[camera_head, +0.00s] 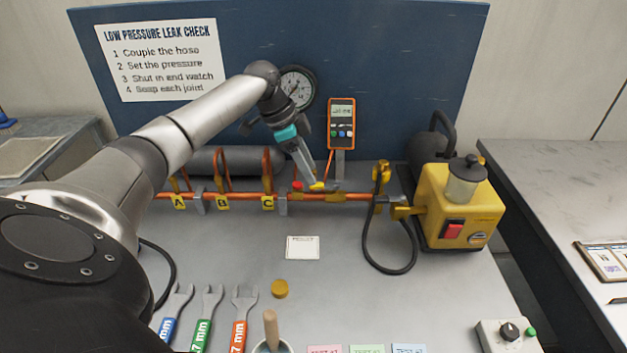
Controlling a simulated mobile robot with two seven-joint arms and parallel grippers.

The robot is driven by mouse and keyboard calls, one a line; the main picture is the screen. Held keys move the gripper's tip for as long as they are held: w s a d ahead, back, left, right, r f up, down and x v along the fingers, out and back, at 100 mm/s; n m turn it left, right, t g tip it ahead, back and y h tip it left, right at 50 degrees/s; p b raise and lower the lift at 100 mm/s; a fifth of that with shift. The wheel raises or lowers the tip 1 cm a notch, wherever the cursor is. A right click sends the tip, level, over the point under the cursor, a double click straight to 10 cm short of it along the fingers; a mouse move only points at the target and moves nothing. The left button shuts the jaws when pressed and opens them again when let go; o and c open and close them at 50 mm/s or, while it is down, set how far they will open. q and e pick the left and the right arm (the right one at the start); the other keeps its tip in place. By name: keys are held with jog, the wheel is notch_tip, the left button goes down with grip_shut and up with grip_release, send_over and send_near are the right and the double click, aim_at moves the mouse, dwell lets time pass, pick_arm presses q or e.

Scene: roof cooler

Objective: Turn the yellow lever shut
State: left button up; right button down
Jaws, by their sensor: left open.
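The small yellow lever (317,187) sits on the copper pipe (235,195) right of the C tag, near a red knob (297,186). My left gripper (312,177) reaches down from above, its fingertips at or just above the lever. It is open; I cannot tell whether it touches the lever. The fingers partly hide the lever, so its exact angle is hard to read. My right gripper is not in view.
A yellow pump (440,205) with a black hose (374,250) stands at the right. A gauge (297,85) and an orange meter (341,122) are behind. Wrenches (207,315), a brush (270,325) and a brass cap (280,289) lie in front. The bench middle is mostly clear.

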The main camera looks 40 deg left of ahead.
aim_at(318, 183)
pick_arm(q)
jog(key=shift+x, duration=1.2)
jog(key=shift+w+d+f, duration=0.1)
jog(key=shift+w+f, duration=0.05)
jog(key=shift+f, duration=0.15)
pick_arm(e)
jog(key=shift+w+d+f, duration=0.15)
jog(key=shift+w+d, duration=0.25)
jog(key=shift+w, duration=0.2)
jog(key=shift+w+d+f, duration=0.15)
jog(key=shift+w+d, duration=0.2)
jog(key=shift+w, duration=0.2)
pick_arm(q)
grip_shut()
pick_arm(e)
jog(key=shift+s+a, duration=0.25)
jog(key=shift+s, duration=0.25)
